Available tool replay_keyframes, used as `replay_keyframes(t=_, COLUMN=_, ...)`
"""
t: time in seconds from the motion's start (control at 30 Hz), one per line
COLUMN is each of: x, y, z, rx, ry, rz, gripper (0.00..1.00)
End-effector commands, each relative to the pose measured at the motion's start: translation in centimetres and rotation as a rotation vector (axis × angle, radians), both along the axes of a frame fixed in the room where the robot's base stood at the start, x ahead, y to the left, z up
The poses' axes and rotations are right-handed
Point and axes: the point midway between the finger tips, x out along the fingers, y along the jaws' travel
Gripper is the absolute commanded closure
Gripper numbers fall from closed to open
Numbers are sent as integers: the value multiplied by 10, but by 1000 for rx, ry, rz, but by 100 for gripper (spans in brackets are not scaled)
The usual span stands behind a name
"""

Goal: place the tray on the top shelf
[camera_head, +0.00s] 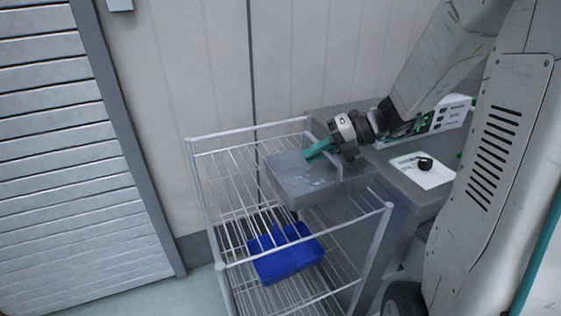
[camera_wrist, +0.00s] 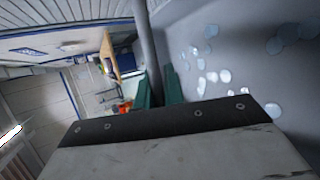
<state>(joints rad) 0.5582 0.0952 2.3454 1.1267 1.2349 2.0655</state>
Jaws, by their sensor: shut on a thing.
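A grey tray (camera_head: 290,187) with several small pale discs in it is at the right part of a white wire rack's top shelf (camera_head: 237,190). I cannot tell whether its underside touches the wires. In the wrist view the teal fingers (camera_wrist: 158,92) are at the tray's edge, and the tray's inside (camera_wrist: 225,40) with pale round discs fills the right. The tray's underside is hidden.
A blue bin (camera_head: 285,262) sits on a lower shelf of the rack. A grey counter (camera_head: 405,190) stands right of the rack, with a white sheet (camera_head: 422,170) and a small black object on it. A wall is behind; a slatted shutter (camera_head: 70,150) is at left.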

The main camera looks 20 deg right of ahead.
Motion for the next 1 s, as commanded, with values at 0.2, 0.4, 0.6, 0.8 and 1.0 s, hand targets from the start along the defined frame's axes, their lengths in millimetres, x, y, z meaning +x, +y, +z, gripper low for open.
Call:
replay_keyframes(t=0.2, x=46, y=34, z=-6, rx=0, ry=0, rz=-4, gripper=100)
replay_keyframes(t=0.4, x=78, y=61, z=-10, rx=1, ry=1, rz=-6, gripper=100)
replay_keyframes(t=0.6, x=87, y=69, z=-13, rx=0, ry=2, rz=-7, gripper=100)
replay_keyframes(t=0.8, x=87, y=70, z=-39, rx=2, ry=5, rz=-7, gripper=100)
replay_keyframes(t=1.0, x=87, y=70, z=-46, rx=0, ry=0, rz=-6, gripper=100)
